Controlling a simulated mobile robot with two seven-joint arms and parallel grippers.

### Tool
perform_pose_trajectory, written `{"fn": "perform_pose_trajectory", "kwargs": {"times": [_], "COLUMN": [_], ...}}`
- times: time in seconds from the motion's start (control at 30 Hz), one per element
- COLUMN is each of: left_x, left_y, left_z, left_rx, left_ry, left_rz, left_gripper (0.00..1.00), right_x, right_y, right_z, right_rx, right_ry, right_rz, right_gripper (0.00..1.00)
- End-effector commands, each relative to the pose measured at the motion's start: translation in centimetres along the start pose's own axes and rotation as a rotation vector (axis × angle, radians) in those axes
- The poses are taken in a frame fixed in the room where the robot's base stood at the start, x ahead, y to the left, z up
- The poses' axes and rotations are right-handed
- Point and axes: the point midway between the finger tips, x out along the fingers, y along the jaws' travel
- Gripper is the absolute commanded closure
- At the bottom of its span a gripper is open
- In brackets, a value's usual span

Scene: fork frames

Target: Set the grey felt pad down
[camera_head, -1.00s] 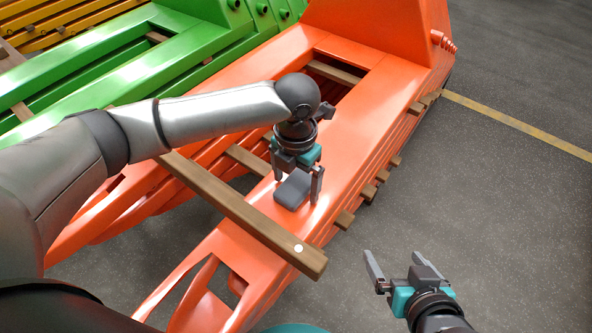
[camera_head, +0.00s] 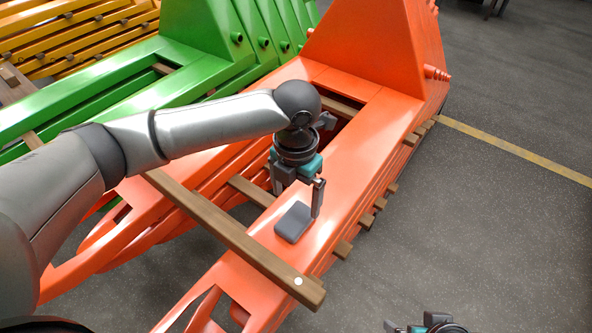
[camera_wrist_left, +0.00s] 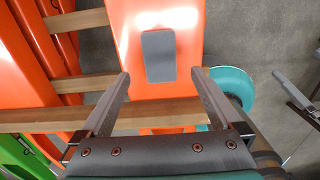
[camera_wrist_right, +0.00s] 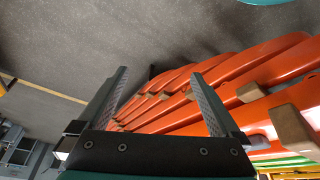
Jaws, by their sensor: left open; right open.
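The grey felt pad (camera_head: 293,222) lies flat on the top face of the orange frame (camera_head: 345,150), just beyond a wooden strip that crosses it. It also shows in the left wrist view (camera_wrist_left: 158,56), ahead of the fingertips. My left gripper (camera_head: 297,200) is open and empty, pointing down just above and behind the pad; a finger stands close to the pad's far edge. My right gripper (camera_head: 425,328) shows only at the bottom edge of the head view. In the right wrist view (camera_wrist_right: 160,75) its fingers are apart with nothing between them.
A wooden strip (camera_head: 225,235) lies across the orange frames, with a white dot near its end. Short wooden spacers (camera_head: 366,221) stick out between the stacked orange frames. Green frames (camera_head: 130,95) and yellow ones (camera_head: 75,40) stand at left. The grey floor (camera_head: 480,230) at right is clear.

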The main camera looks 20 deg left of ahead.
Motion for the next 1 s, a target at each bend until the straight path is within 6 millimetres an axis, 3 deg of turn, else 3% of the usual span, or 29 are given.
{"fn": "perform_pose_trajectory", "kwargs": {"times": [0.43,1.0], "left_x": [-4.5,-5.2], "left_y": [0.0,0.0], "left_z": [0.0,0.0], "left_rx": [0.001,-0.001], "left_ry": [0.0,0.0], "left_rz": [0.001,-0.001], "left_gripper": [0.01,0.01], "right_x": [4.2,5.2], "right_y": [-0.2,-0.3], "right_z": [2.4,3.0], "right_rx": [-0.003,-0.004], "right_ry": [-0.07,-0.083], "right_rz": [-0.006,-0.006], "right_gripper": [0.0,0.0]}}
